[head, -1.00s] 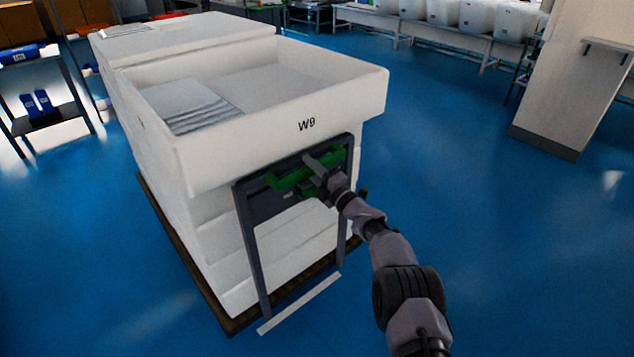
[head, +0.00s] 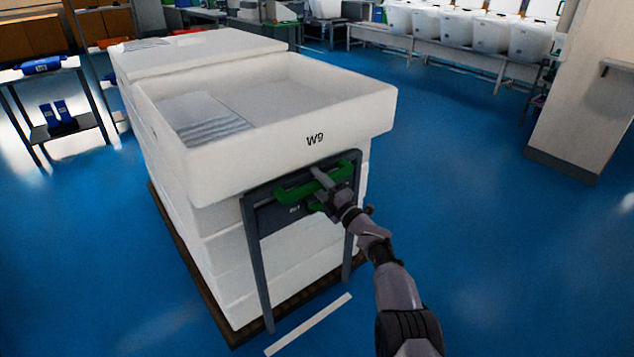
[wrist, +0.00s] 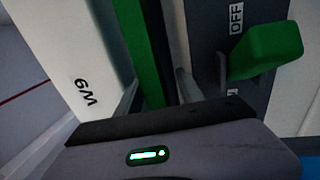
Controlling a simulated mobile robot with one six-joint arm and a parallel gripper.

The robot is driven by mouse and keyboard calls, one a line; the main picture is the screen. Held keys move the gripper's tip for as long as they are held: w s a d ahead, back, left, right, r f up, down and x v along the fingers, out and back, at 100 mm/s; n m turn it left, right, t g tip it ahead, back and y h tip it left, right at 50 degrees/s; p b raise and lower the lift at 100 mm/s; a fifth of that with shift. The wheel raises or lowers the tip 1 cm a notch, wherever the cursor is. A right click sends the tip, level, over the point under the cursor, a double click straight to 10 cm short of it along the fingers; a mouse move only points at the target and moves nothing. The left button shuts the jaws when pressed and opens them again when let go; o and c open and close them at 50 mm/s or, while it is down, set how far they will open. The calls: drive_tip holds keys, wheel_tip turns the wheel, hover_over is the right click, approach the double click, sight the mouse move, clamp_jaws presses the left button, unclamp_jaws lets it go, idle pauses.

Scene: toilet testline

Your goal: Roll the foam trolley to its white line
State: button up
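The foam trolley (head: 252,221) is a stack of white foam on a dark base, with a hollow white tray marked W9 on top. A dark frame on its near face carries a green handle bar (head: 293,192). My gripper (head: 326,182) is at this bar, with a grey finger across it. The wrist view shows the green bar (wrist: 145,50) and, to its right, a green lever (wrist: 268,48) beside an OFF label. Whether my fingers are closed on the bar is unclear. A white line (head: 308,325) lies on the floor just in front of the frame.
A rack with blue items (head: 57,118) stands at the left. A pale pillar (head: 577,110) stands at the right, and a bench (head: 440,55) with several white tubs is at the back. The blue floor right of the trolley is clear.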

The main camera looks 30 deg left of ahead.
drive_tip(key=shift+r, duration=0.1)
drive_tip(key=shift+s+d+r+p, duration=0.15)
drive_tip(key=shift+d+r+p, duration=0.15)
drive_tip(key=shift+p, duration=0.9)
drive_tip(key=shift+s+d+p, duration=0.15)
drive_tip(key=shift+d+p, duration=0.2)
drive_tip(key=shift+p, duration=0.6)
drive_tip(key=f+p+v, duration=0.1)
drive_tip(key=p+v, duration=1)
drive_tip(key=v, duration=0.5)
